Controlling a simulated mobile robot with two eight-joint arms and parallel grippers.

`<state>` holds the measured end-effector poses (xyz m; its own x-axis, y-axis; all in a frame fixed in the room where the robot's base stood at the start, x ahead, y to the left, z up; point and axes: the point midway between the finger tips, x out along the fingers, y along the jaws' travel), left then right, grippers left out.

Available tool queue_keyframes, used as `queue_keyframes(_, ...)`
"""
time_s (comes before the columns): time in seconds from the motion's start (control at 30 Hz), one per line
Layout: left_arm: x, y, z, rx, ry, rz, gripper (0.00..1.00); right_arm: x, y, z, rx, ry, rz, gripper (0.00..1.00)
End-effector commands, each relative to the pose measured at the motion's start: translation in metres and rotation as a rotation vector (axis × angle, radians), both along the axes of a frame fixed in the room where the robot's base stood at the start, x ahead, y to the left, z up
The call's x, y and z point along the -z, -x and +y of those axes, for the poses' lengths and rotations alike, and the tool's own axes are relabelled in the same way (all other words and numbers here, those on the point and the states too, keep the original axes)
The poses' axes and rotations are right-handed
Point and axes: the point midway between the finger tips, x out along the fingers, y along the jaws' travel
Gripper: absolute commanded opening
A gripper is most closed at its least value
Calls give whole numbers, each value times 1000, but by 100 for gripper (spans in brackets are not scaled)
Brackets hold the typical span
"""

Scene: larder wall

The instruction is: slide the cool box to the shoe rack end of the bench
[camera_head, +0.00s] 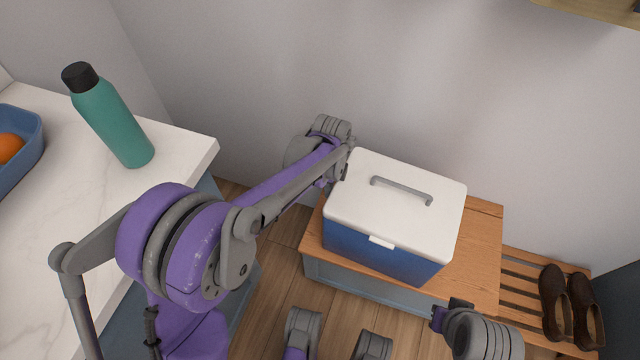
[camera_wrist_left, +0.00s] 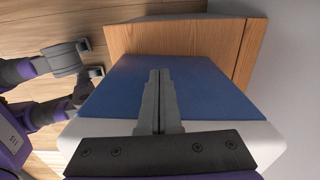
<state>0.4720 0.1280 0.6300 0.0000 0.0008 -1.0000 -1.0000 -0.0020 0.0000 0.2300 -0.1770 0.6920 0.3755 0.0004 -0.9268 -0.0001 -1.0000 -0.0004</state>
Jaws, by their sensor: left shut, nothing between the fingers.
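The cool box (camera_head: 393,210), with a blue body, white lid and grey handle, sits on the wooden bench (camera_head: 482,245), toward its left and middle. Bare bench top shows to its right. The slatted shoe rack (camera_head: 527,290) is beyond the bench's right end. My left gripper (camera_head: 337,182) is at the box's left side. In the left wrist view, its shut, empty fingers (camera_wrist_left: 160,85) point at the blue side wall (camera_wrist_left: 205,90); I cannot tell whether they touch it. My right gripper (camera_head: 446,312) is in front of the bench, lower right; its jaws are unclear.
Brown shoes (camera_head: 570,305) stand on the rack's right part. A white counter (camera_head: 60,210) at the left holds a green bottle (camera_head: 112,122) and a blue tray (camera_head: 30,155) with an orange fruit (camera_head: 9,148). The wall runs close behind the bench.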

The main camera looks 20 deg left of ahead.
Motion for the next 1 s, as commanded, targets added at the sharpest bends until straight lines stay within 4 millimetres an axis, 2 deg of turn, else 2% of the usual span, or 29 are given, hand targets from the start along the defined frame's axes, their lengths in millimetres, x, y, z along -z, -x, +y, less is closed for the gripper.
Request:
queue_keyframes(0.43,-1,0,-6,0,0,0,0,1,0,0,0,0,0,0)
queue_keyframes(0.53,-1,0,-15,3,1,0,0,0,0,0,0,0,0,0)
queue_keyframes(0.67,-1,0,-48,7,3,0,0,-2,0,0,0,0,-1,0)
queue_keyframes(1.0,-1,0,-150,7,3,-1,0,-6,1,0,0,0,-2,0)
